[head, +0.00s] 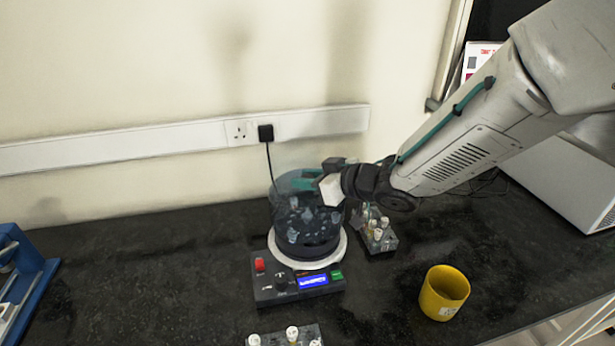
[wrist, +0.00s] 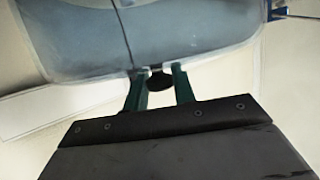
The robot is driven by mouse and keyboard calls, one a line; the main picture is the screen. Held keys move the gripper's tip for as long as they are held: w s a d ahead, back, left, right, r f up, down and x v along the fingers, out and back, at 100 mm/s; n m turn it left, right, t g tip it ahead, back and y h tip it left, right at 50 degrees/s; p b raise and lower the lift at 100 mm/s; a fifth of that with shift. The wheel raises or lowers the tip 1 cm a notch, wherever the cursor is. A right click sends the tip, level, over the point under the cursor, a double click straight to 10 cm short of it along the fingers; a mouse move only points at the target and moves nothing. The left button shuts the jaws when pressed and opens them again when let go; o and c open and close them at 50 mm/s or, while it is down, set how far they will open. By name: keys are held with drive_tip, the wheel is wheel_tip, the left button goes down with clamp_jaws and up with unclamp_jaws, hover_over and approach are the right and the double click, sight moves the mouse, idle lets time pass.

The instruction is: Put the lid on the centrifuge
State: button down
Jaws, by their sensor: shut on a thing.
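The centrifuge (head: 265,288) stands on the dark bench, with a white round rim (head: 336,252), a red button and a lit blue display on its front. The lid (head: 283,188) is a see-through bluish dome over the centrifuge, with rotor and tubes showing through its lower part. My gripper (head: 308,180) is at the top of the lid; its green fingers (wrist: 159,72) are shut on the dark knob (wrist: 158,82) in the wrist view. The lid (wrist: 190,40) fills the upper wrist view. I cannot tell whether its lower edge touches the rim.
A tube rack (head: 381,243) stands close to the right of the centrifuge, and another (head: 273,338) is in front. A yellow cup (head: 443,294) is at the right. A blue rack (head: 35,283) is far left. A wall socket strip (head: 180,143) runs behind.

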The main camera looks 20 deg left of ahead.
drive_tip(key=shift+f, duration=0.15)
idle(0.3)
drive_tip(key=shift+f, duration=2.9)
drive_tip(key=shift+f, duration=0.4)
drive_tip(key=c, duration=0.6)
unclamp_jaws()
drive_tip(key=shift+r, duration=3.05)
